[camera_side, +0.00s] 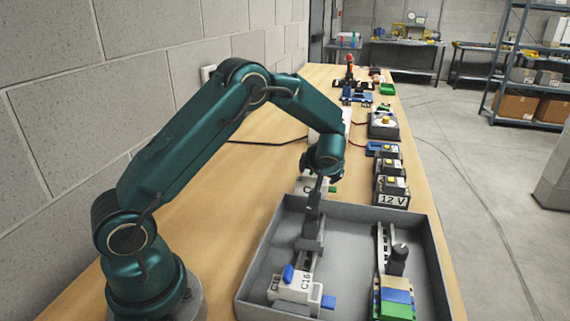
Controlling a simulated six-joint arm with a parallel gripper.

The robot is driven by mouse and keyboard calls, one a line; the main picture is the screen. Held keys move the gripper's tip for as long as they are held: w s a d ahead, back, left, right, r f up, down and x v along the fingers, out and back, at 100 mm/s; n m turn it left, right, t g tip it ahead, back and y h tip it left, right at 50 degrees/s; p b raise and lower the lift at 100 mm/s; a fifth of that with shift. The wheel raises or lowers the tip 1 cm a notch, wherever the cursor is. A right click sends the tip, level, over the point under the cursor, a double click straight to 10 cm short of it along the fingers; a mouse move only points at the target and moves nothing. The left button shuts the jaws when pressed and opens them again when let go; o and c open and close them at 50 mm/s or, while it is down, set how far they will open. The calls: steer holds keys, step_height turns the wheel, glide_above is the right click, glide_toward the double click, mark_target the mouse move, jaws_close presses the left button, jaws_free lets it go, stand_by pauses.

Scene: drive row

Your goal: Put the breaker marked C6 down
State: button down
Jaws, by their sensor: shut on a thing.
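My gripper (304,262) points down inside the grey tray and is shut on a white breaker (300,292). The marking on the breaker is small and seems to read C16, not C6. A blue lever (288,274) shows at its upper left and a blue part (328,302) at its right. The breaker is low in the left half of the tray; I cannot tell whether it touches the floor or a rail. Another white unit (310,184) with a green part stands beyond the tray, partly hidden by my wrist; its marking is not readable.
The tray (440,262) has raised walls. In its right half stand a metal rail (383,245), a dark knob (398,258) and coloured blocks (396,297). A 12 V unit (392,198) and other devices line the table behind. The table's left side (222,215) is largely clear.

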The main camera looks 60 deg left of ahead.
jaws_free()
steer(key=shift+f, duration=0.1)
steer(key=v, duration=1.2)
steer(key=s+d+r+m+h, duration=0.1)
steer(key=s+d+m+h, duration=0.2)
steer(key=s, duration=0.7)
steer(key=s+d+r+m+h, duration=0.2)
steer(key=s+d+m+h, duration=0.2)
steer(key=s+d, duration=0.3)
steer(key=shift+s+d+t+h, duration=0.4)
steer(key=shift+s+h, duration=0.1)
steer(key=shift+s, duration=1.25)
